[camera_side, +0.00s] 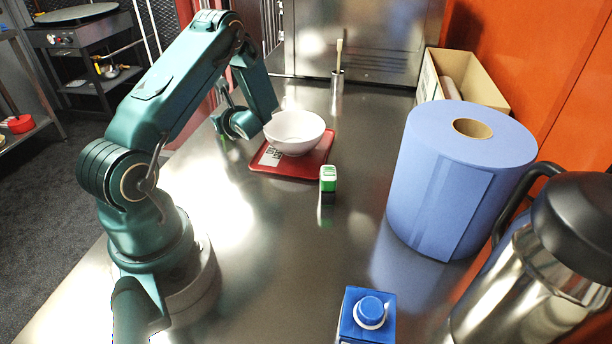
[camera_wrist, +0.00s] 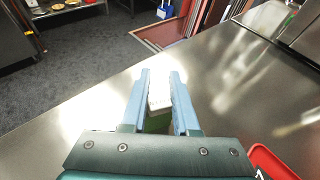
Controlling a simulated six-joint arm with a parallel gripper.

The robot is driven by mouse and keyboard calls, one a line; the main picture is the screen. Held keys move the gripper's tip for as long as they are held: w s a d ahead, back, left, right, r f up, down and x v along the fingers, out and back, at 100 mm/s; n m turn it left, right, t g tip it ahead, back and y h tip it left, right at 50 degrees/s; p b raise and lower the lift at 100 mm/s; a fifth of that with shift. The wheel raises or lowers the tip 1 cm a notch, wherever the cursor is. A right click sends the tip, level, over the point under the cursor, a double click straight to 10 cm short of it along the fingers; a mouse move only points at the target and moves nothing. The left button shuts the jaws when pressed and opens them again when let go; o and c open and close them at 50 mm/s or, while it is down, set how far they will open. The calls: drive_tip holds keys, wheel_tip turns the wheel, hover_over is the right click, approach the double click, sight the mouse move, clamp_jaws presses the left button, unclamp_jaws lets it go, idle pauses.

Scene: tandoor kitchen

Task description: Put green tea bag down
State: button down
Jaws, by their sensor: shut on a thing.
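My gripper (camera_wrist: 160,82) is shut on a small white and green piece, which I take to be the green tea bag (camera_wrist: 158,101). Its white part shows between the blue fingers and its green part sits deeper in the jaws. In the side view my gripper (camera_side: 222,122) is just left of the white bowl, low over the steel counter. The tea bag is mostly hidden there by my gripper; I cannot tell whether it touches the counter.
A white bowl (camera_side: 294,132) stands on a red tray (camera_side: 312,165). A small green and white block (camera_side: 328,178) stands in front. A blue paper roll (camera_side: 450,180), a steel jug (camera_side: 540,270) and a blue-capped carton (camera_side: 367,318) are at right. The counter's left edge is close to my gripper.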

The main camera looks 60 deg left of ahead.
drive_tip(key=c, duration=0.7)
unclamp_jaws()
drive_tip(key=shift+o, duration=0.2)
drive_tip(key=shift+d+r, duration=0.1)
drive_tip(key=shift+r, duration=0.05)
drive_tip(key=v, duration=1.1)
drive_tip(key=shift+d+r, duration=0.1)
drive_tip(key=shift+d, duration=0.25)
drive_tip(key=shift+s+d+r+n, duration=0.2)
drive_tip(key=shift+d+r+n, duration=0.05)
drive_tip(key=shift+n, duration=0.15)
drive_tip(key=s+d+r+n+t+h, duration=0.1)
drive_tip(key=s+d+r+n+h, duration=0.1)
drive_tip(key=d, duration=0.7)
drive_tip(key=s+d+r+n+t+h, duration=0.1)
drive_tip(key=d+r+n+t+h, duration=0.1)
drive_tip(key=d+r+n+h, duration=0.2)
drive_tip(key=s+d+r+n+t+h, duration=0.2)
drive_tip(key=d+n+h, duration=0.5)
drive_tip(key=d+n, duration=0.4)
drive_tip(key=d+r, duration=0.1)
drive_tip(key=d, duration=0.2)
drive_tip(key=shift+s+h, duration=0.3)
drive_tip(key=shift+s, duration=0.1)
